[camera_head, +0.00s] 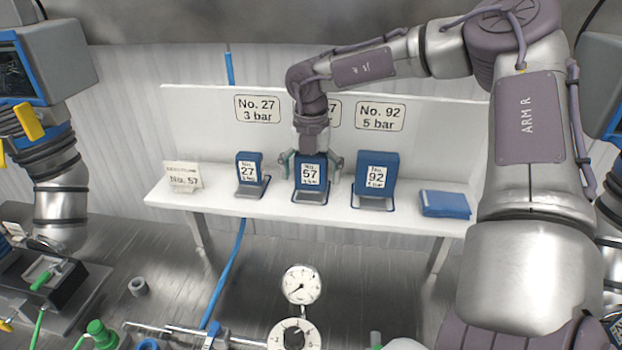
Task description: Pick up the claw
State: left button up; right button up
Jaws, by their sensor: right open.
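I cannot make out a thing that is clearly a claw. Three upright blue blocks stand in small holders on a white shelf (275,212): block No. 27 (249,171), block No. 57 (310,176) and the larger block No. 92 (376,177). My right gripper (311,164) reaches down from above over block No. 57. Its fingers are spread, one to each side of the block's upper part. I cannot tell whether they touch it. My left gripper is not clearly visible.
A card reading No. 57 (183,178) stands at the shelf's left end. A flat blue item (444,204) lies at the right end. Wall labels hang behind. In front are a round gauge (301,284), a numbered dial (292,334) and a black box (50,280).

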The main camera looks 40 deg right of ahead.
jog(key=shift+s+a, duration=0.1)
jog(key=shift+s, duration=0.05)
jog(key=c, duration=1.6)
jog(key=shift+o, duration=0.2)
